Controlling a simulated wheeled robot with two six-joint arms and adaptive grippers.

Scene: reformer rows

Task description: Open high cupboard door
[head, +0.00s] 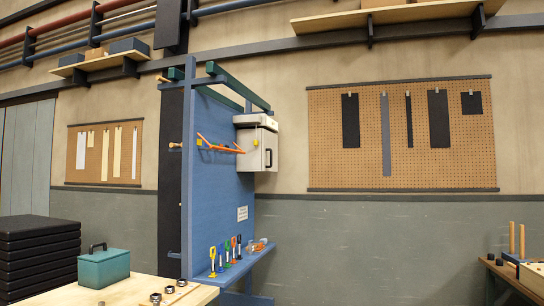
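A small light grey cupboard (257,145) hangs high on the right side of a tall blue panel (215,130). Its door faces the right and looks shut, with a small dark handle or latch (268,158) near its right part. A small yellow tag (256,142) shows on its front. The details of hinge and latch are too small to tell. Neither of my grippers is in view.
An orange rack (219,147) sticks out left of the cupboard. Below, a blue shelf (232,262) holds several coloured-handled tools. A wooden bench (125,291) with a teal box (103,268) stands lower left; stacked black slabs (40,255) stand behind it.

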